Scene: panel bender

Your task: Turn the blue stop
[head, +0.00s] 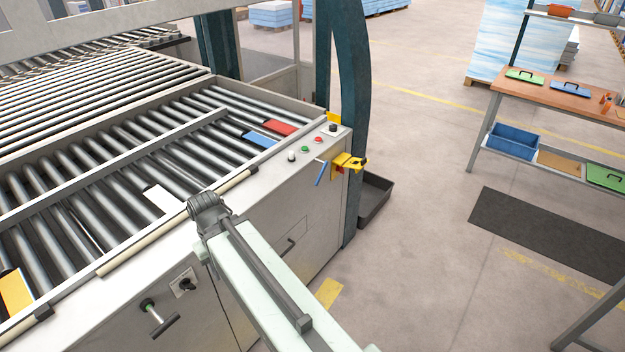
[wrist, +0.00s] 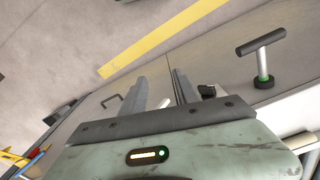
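A blue plate (head: 260,139) lies on the roller bed near its right end, beside a red plate (head: 280,127). A thin blue lever (head: 321,172) sticks out by a yellow bracket (head: 347,162) at the machine's corner. I cannot tell for sure which blue part is the stop. The lever also shows at the lower left edge of the wrist view (wrist: 40,154). My gripper (wrist: 158,80) is open and empty in the wrist view, with a gap between its fingers. It is apart from both blue parts. In the head view my arm hides the gripper.
A T-handle with a green ring (head: 160,322) and a black knob (head: 187,284) are on the machine's front panel. Small buttons (head: 305,149) sit on the top right ledge. A dark bin (head: 373,203) stands behind the corner. A workbench (head: 555,92) is at the right; open floor lies between.

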